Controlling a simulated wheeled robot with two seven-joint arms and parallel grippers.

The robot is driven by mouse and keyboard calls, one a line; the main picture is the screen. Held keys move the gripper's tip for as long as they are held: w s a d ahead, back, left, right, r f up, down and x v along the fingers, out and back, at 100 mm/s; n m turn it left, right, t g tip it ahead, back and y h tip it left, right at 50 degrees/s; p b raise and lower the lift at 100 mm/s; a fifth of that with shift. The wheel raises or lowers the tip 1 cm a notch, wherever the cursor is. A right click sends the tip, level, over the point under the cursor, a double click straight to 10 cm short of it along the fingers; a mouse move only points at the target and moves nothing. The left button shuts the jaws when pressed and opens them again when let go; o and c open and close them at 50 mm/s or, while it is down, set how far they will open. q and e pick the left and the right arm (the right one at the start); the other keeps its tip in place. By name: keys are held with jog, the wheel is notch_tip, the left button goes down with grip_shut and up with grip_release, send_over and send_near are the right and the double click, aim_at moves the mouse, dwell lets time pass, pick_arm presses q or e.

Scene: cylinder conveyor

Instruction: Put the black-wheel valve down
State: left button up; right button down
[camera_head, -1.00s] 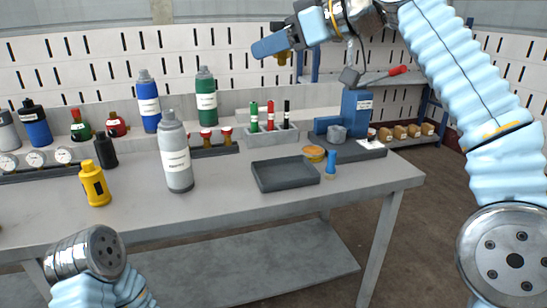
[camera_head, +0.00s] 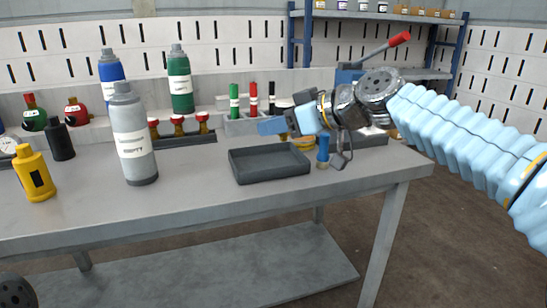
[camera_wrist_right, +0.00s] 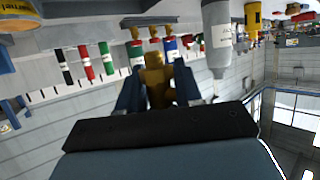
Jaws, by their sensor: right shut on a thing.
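My right gripper (camera_head: 268,127) is over the bench, above the back of the empty dark grey tray (camera_head: 272,178) in the head view. In the right wrist view its two blue fingers (camera_wrist_right: 158,88) are shut on a brass-coloured valve body (camera_wrist_right: 155,78), the black-wheel valve. My left gripper is out of view.
Several red-topped brass valves (camera_head: 178,123) stand in a rack at the back. A grey bottle (camera_head: 133,140) stands left of the tray. A small blue cylinder (camera_head: 323,150) stands close to the right arm. The bench front is clear.

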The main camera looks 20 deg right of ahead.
jog(key=w+f, duration=0.2)
jog(key=w+d+f, duration=0.1)
jog(key=w+f, duration=0.1)
jog(key=w+d+f, duration=0.1)
jog(key=w+f, duration=0.1)
jog(key=shift+b, duration=0.35)
jog(key=shift+w+d+f+b, duration=0.1)
jog(key=shift+w+f+b, duration=0.1)
jog(key=shift+f, duration=0.75)
jog(key=shift+w+d+f+b, duration=0.1)
jog(key=shift+f+b, duration=0.05)
jog(key=shift+f, duration=0.8)
jog(key=shift+f, duration=0.15)
jog(key=c, duration=0.8)
grip_release()
jog(key=shift+o, duration=0.2)
jog(key=shift+r, duration=0.25)
jog(key=b+v, duration=0.1)
jog(key=v, duration=1.1)
jog(key=shift+f, duration=0.1)
